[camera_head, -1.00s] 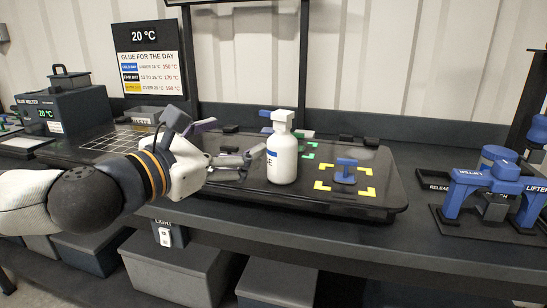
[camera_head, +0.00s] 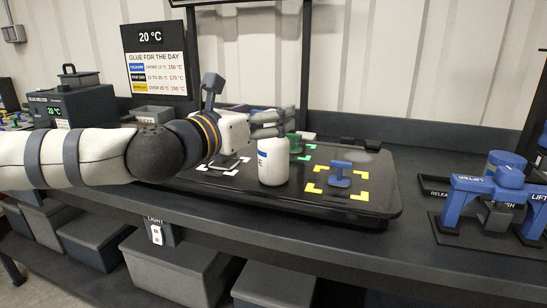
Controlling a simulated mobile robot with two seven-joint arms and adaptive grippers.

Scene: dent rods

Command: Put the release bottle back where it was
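The release bottle (camera_head: 273,163), white with a blue mark on its left side, stands upright on the dark tray (camera_head: 376,206). My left gripper (camera_head: 282,122) is at the height of the bottle's neck. Its grey fingers cover the bottle's top, and I cannot tell whether they are closed on it. A spot labelled RELEASE (camera_head: 435,191) is on the bench at the right, partly behind the blue lifter stand. My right gripper is not in view.
A blue T-handled piece (camera_head: 340,172) stands within yellow corner marks right of the bottle. A green piece (camera_head: 294,142) stands behind the bottle. The blue lifter stand (camera_head: 455,205) is at the right.

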